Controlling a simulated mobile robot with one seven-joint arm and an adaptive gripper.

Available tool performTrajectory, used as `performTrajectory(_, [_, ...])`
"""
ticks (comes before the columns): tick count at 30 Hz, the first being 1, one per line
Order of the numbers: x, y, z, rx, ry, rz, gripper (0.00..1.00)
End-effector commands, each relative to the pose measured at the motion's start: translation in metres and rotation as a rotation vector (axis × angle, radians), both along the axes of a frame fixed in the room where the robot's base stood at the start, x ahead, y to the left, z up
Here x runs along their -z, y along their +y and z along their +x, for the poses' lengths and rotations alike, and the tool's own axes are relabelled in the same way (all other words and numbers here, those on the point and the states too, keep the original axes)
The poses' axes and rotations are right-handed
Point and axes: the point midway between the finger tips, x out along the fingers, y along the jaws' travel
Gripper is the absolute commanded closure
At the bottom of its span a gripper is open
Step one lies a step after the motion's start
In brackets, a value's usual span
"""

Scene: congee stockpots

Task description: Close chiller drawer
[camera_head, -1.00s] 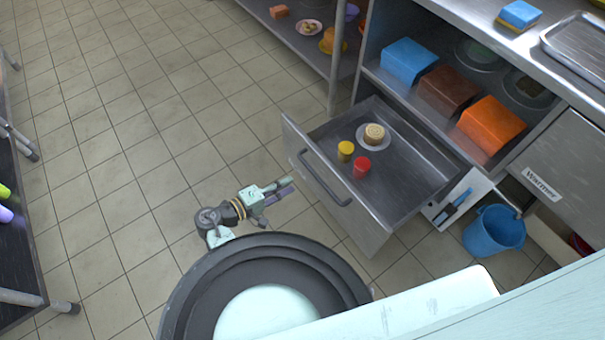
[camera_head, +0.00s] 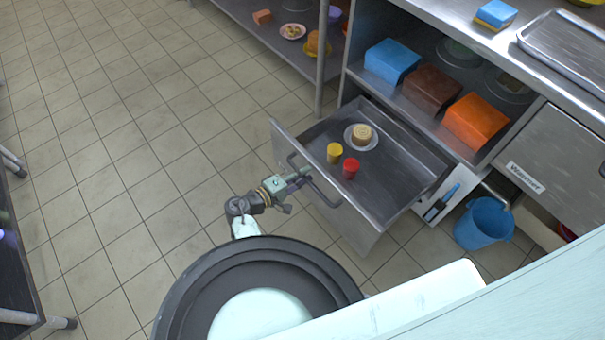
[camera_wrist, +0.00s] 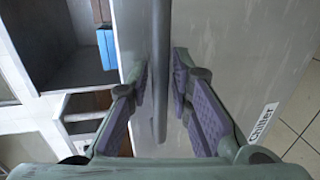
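The chiller drawer (camera_head: 385,190) stands pulled out from the counter, its grey front facing my arm. A dark bar handle (camera_head: 318,182) runs along the front. In the drawer are a yellow-lidded jar (camera_head: 334,153), a red-lidded jar (camera_head: 351,168) and a round pastry (camera_head: 361,135) on a white plate. My gripper (camera_head: 300,174) is at the handle. In the wrist view, its two purple-padded fingers (camera_wrist: 162,85) are apart, one on each side of the handle bar (camera_wrist: 161,60). A "Chiller" label (camera_wrist: 262,126) shows on the drawer front. Finger contact with the bar is not clear.
A blue bucket (camera_head: 484,224) stands on the floor right of the drawer. Blue, brown and orange boxes (camera_head: 476,121) sit on the shelf above it. A shelf rack (camera_head: 290,60) with food stands behind left. The tiled floor at left is clear.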

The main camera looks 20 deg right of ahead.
Motion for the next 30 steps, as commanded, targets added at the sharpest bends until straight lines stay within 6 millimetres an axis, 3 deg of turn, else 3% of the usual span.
performTrajectory(10, [-0.0001,0.0005,-0.0001,0.0,0.0,0.0,1.0])
performTrajectory(30, [-0.0001,0.0005,0.0,0.0,0.0,0.0,1.0])
